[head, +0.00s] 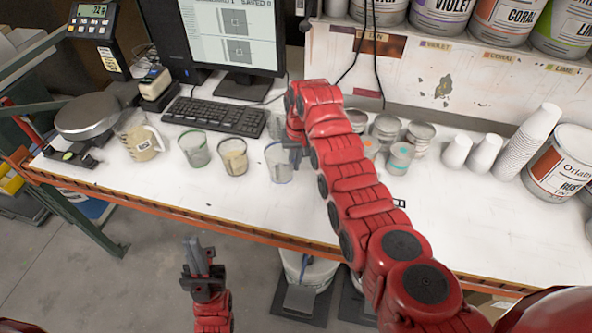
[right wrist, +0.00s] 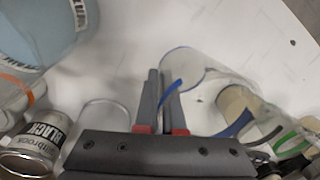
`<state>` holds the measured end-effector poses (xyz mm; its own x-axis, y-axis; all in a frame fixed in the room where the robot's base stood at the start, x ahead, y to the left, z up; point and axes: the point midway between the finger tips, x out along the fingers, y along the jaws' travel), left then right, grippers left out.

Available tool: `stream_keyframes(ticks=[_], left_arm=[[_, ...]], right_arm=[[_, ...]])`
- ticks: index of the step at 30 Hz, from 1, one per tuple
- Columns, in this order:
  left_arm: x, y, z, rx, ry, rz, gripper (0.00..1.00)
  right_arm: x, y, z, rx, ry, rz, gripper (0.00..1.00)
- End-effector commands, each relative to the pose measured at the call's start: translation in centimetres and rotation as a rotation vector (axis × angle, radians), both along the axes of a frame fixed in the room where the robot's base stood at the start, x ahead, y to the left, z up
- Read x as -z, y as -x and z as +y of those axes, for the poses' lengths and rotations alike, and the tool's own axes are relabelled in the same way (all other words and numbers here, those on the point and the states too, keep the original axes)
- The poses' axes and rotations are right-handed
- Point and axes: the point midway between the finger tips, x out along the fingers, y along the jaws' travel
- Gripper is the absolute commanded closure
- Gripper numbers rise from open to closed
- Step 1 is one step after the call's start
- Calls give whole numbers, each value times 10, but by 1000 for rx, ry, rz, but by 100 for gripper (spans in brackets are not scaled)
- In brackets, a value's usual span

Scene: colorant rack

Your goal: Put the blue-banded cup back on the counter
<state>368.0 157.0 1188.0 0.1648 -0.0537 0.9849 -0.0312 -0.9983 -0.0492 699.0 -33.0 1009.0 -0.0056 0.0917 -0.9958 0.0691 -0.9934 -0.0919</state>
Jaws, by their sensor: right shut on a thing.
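The blue-banded cup (head: 279,165) is clear and looks empty; it is over the white counter (head: 330,205), near its front edge. In the right wrist view the cup (right wrist: 205,85) shows its blue rim and band, tilted in the picture. My right gripper (head: 294,150) is shut on the cup's wall at its right side; its two fingers show close together in the right wrist view (right wrist: 161,76). I cannot tell whether the cup's base touches the counter. My left gripper (head: 200,250) is in front of and below the counter, away from the cup; its jaw gap is unclear.
A green-banded cup (head: 195,150), a cup with tan contents (head: 233,160) and a pitcher (head: 141,143) stand left of the blue-banded cup. A keyboard (head: 215,116) lies behind. Small cans (head: 400,157) and white cups (head: 457,152) stand right.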

Motion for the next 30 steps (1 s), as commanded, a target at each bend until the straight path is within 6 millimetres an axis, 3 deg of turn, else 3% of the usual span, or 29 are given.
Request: stream_keyframes(ticks=[8,12,18,29,30], left_arm=[[-9,0,0,0,0,0,100],[-19,0,0,0,0,0,100],[-20,0,0,0,0,1,100],[-16,0,0,0,0,1,100],[-16,0,0,0,0,0,100]], right_arm=[[5,-3,-5,0,0,4,100],[19,-1,-5,0,2,8,100],[34,-3,-6,2,0,2,100],[40,-3,-5,1,0,1,100],[40,-3,-5,1,0,1,93]])
